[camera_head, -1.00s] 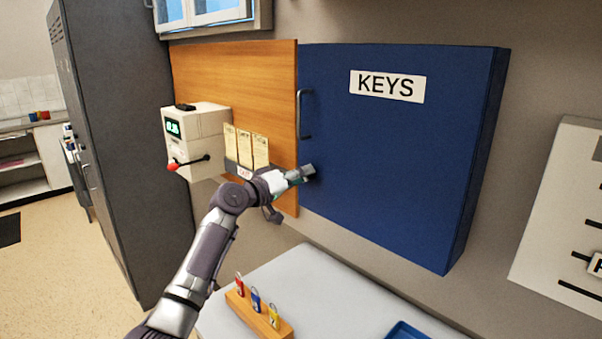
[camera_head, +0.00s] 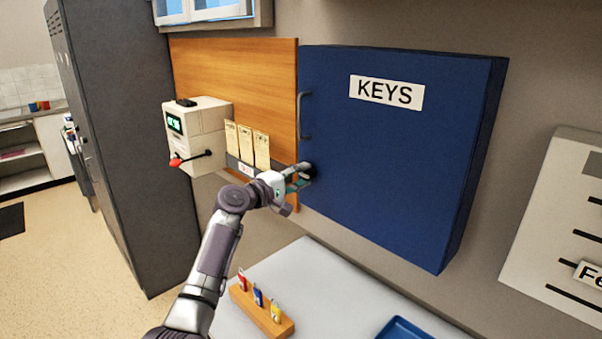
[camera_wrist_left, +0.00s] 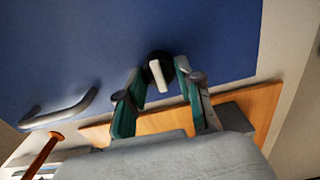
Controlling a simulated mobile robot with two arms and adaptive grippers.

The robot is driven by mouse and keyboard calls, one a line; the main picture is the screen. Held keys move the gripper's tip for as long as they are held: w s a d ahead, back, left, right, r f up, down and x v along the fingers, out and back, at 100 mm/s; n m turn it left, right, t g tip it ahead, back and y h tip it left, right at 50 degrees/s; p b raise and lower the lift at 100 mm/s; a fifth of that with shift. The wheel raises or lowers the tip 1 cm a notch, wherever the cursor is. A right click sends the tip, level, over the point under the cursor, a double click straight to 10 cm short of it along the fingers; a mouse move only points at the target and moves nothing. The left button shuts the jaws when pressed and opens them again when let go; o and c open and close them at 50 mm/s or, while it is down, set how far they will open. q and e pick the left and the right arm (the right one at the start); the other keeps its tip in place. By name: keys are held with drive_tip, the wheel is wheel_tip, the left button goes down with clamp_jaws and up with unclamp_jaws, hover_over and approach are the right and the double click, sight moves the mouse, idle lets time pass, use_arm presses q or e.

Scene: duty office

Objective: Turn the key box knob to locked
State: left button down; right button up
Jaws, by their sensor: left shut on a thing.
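The blue key box (camera_head: 400,170) labelled KEYS hangs on the wall, its door closed. Its knob (camera_wrist_left: 157,77) is a dark round base with a pale lever, at the lower left of the door. In the wrist view the lever looks nearly upright, slightly tilted. My left gripper (camera_head: 302,177) is at the knob and shut on it, with one finger on each side of the lever in the wrist view. In the head view the fingers partly hide the knob. My right gripper is not in view.
A door handle (camera_head: 303,115) sits above the knob. A wooden board (camera_head: 255,80) with paper cards (camera_head: 246,145) and a white device with a red-tipped lever (camera_head: 200,135) are to the left. Below, a table (camera_head: 300,270) holds a wooden key stand (camera_head: 262,312) and a blue tray (camera_head: 402,330).

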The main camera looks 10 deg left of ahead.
use_arm(q)
drive_tip(key=c, duration=1.9)
unclamp_jaws()
drive_tip(key=shift+n, duration=0.3)
drive_tip(key=o, duration=1.2)
drive_tip(key=shift+a, duration=0.1)
drive_tip(key=shift+c, duration=0.2)
drive_tip(key=shift+s+a, duration=0.15)
drive_tip(key=shift+s, duration=0.1)
drive_tip(key=v, duration=1.1)
drive_tip(key=shift+s, duration=0.15)
drive_tip(key=shift+a, duration=0.1)
